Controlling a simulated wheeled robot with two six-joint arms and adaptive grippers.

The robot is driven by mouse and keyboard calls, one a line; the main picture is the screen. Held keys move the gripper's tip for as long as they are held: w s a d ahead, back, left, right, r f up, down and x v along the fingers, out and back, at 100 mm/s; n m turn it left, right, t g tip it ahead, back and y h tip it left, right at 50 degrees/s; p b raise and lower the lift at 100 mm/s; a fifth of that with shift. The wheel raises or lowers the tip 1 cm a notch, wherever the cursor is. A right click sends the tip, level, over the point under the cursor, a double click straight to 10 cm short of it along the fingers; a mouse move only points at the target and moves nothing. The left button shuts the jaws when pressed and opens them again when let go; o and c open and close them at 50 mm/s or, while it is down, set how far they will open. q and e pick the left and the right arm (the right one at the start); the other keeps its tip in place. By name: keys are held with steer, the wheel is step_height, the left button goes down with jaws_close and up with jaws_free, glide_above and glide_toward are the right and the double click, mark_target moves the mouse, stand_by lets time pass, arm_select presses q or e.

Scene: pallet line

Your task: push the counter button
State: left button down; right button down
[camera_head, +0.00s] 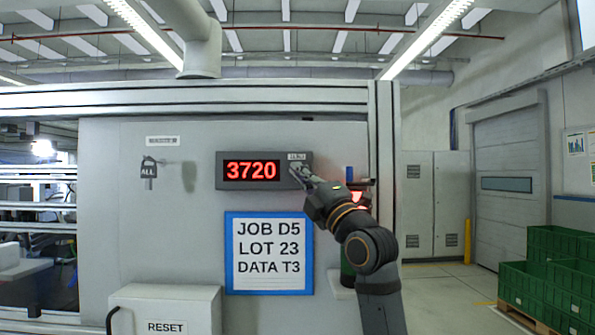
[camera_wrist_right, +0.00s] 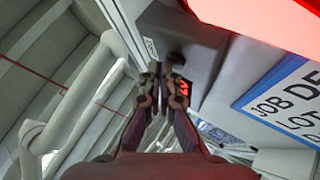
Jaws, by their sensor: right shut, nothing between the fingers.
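The counter (camera_head: 252,171) is a dark box on the grey panel, and its red digits read 3720. A small pale label, too small to read surely, sits at its upper right. My right gripper (camera_head: 294,168) is at the counter's right end, with its fingers shut and empty, and hides the area below the label. In the right wrist view the shut fingertips (camera_wrist_right: 162,76) point toward a dark round button (camera_wrist_right: 175,58) on the counter's face. I cannot tell whether they touch it. My left gripper is not in view.
A blue-framed sign (camera_head: 268,290) reading JOB D5, LOT 23, DATA T3 hangs below the counter. A RESET box (camera_head: 166,305) juts out at the lower left. A red lamp (camera_head: 358,197) is behind my right arm. Green crates (camera_head: 530,285) stand far right.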

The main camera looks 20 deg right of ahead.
steer(key=shift+w+f, duration=0.1)
steer(key=shift+a+f+b, duration=0.2)
steer(key=shift+f+b, duration=0.2)
steer(key=shift+b, duration=0.05)
steer(key=shift+s, duration=0.25)
steer(key=s, duration=0.2)
steer(key=s+a+b, duration=0.1)
steer(key=s, duration=0.1)
steer(key=shift+s+a, duration=0.15)
steer(key=shift+s, duration=0.15)
stand_by(0.7)
